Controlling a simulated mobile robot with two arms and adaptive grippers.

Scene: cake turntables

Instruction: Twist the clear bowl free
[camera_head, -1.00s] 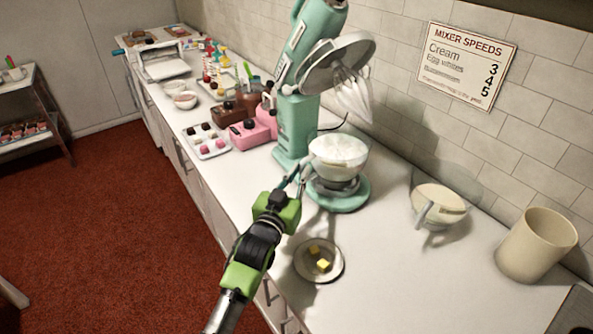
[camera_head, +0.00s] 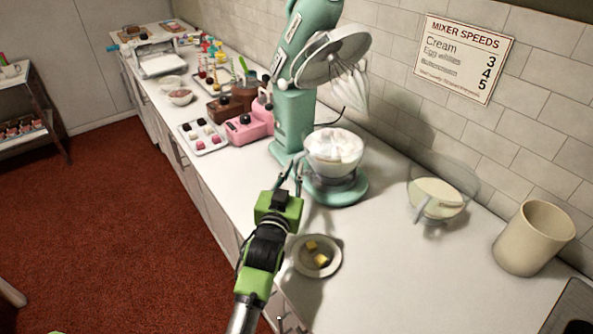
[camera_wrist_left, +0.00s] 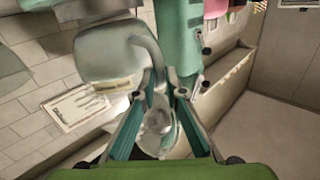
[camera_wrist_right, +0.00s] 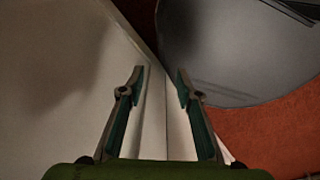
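The clear bowl (camera_head: 334,152) with white, pink-tinged contents sits upright on the base of the mint-green mixer (camera_head: 295,112). The mixer's head is tilted up, with the whisk (camera_head: 350,90) raised above the bowl. My left gripper (camera_head: 290,170) is just left of and in front of the bowl, low by its side; I cannot tell if it touches. In the left wrist view its fingers (camera_wrist_left: 165,82) are apart, with a clear rounded shape showing between and beyond them. In the right wrist view my right gripper (camera_wrist_right: 160,75) is open and empty.
A second clear bowl (camera_head: 437,198) with cream contents and a beige canister (camera_head: 534,238) stand at the right. A plate (camera_head: 333,268) with yellow cubes lies in front of the mixer. A pink appliance (camera_head: 250,125) and a tray of sweets (camera_head: 203,141) stand left of the mixer.

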